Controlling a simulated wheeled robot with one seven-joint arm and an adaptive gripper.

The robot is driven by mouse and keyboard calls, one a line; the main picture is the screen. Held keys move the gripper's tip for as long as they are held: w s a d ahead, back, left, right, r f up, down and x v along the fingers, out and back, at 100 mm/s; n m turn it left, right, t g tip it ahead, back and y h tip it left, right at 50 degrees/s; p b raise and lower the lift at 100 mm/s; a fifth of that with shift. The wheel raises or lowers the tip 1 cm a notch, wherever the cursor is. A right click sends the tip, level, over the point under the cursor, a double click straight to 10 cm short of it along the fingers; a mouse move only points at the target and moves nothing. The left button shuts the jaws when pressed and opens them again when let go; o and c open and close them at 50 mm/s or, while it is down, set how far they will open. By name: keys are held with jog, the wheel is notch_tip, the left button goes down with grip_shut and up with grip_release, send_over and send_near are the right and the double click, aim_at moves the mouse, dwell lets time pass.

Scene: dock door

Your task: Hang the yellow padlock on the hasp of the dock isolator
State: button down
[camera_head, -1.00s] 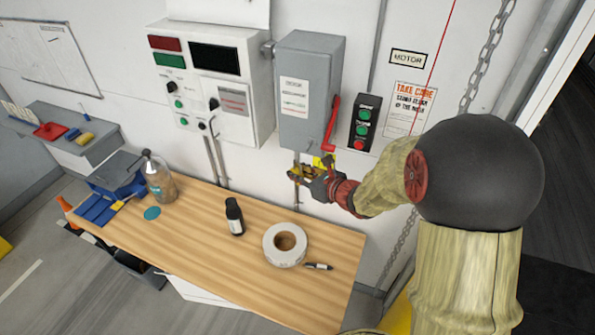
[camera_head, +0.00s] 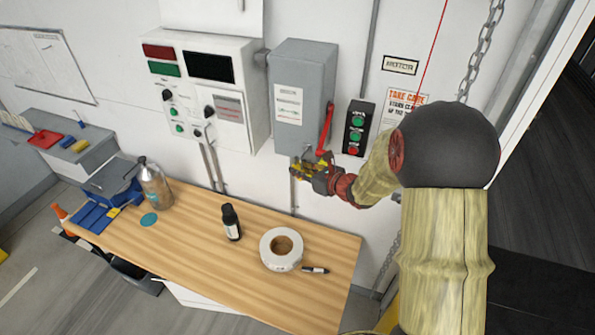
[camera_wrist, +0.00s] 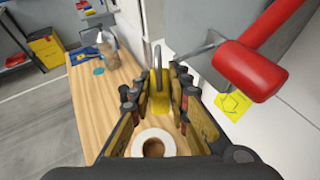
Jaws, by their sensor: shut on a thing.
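The dock isolator (camera_head: 300,75) is a grey box on the wall with a red handle (camera_head: 326,125) at its right side. The handle's red end (camera_wrist: 250,70) is large at the upper right of the wrist view. My gripper (camera_head: 301,169) is just under the isolator's lower edge. In the wrist view my gripper (camera_wrist: 158,101) is shut on the yellow padlock (camera_wrist: 158,104). The padlock is upright, its metal shackle (camera_wrist: 158,57) pointing up. A grey metal piece (camera_wrist: 202,45) lies right of the shackle, apart from it in the picture; I cannot tell whether it is the hasp.
A yellow tag (camera_wrist: 233,104) is by the red handle. A push-button box (camera_head: 356,128) is to the right, a control panel (camera_head: 202,95) to the left. Below is a wooden bench (camera_head: 190,240) with a tape roll (camera_head: 281,265), a black bottle (camera_head: 231,224) and a marker (camera_head: 315,270).

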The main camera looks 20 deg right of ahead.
jog(key=shift+w+d+f+b, duration=0.15)
jog(key=shift+w+d+f, duration=0.1)
jog(key=shift+w+d, duration=0.35)
jog(key=shift+w+d+f+b, duration=0.15)
jog(key=shift+w+d+f, duration=0.1)
jog(key=shift+w+d, duration=0.35)
jog(key=c, duration=1.6)
grip_release()
jog(key=v, duration=1.2)
